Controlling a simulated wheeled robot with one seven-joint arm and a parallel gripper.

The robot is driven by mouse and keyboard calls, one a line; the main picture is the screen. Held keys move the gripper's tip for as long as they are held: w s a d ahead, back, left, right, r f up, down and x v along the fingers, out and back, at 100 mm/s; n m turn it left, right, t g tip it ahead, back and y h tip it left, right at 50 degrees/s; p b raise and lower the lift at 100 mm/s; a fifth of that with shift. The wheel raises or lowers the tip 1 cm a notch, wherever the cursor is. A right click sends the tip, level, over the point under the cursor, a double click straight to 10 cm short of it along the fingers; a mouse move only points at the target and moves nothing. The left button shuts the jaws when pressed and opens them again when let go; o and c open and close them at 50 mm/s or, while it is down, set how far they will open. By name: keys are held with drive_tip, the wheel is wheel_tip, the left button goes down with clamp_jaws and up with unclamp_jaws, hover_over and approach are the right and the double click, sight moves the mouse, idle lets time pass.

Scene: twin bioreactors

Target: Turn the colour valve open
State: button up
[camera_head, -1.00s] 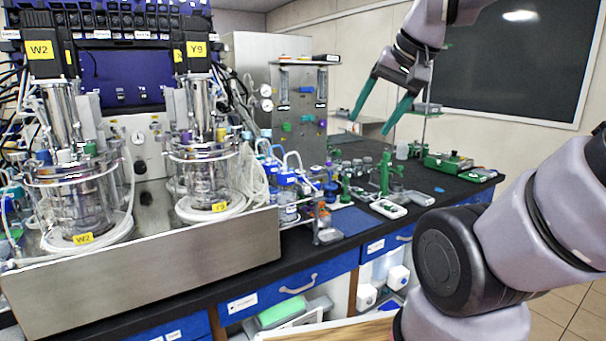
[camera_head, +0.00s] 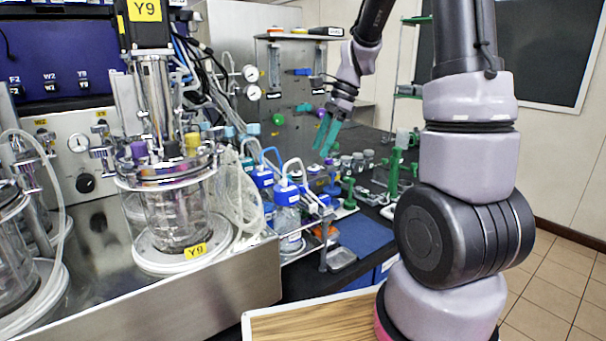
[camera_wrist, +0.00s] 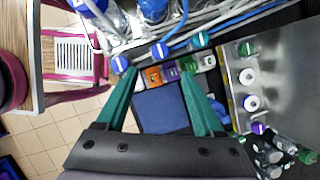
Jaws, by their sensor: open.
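Several coloured valve knobs sit on the upright steel panel (camera_head: 290,98) behind the bench: a blue handle (camera_head: 302,72) near the top and a green knob (camera_head: 278,119) lower left. I cannot tell which is the colour valve. My gripper (camera_head: 326,150) points down in front of the panel, below and right of the green knob. Its two teal fingers are apart and empty in the wrist view (camera_wrist: 157,72).
A glass bioreactor vessel (camera_head: 170,215) labelled Y9 stands on a steel tray at the left. Blue-capped bottles (camera_head: 287,215) with tubing stand between it and my gripper. Small jars and green fittings crowd the bench. A blue mat (camera_head: 365,236) is bare.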

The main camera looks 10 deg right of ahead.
sight(304, 185)
drive_tip(key=x, duration=1)
drive_tip(key=shift+a+f, duration=0.15)
drive_tip(key=shift+f, duration=0.25)
clamp_jaws()
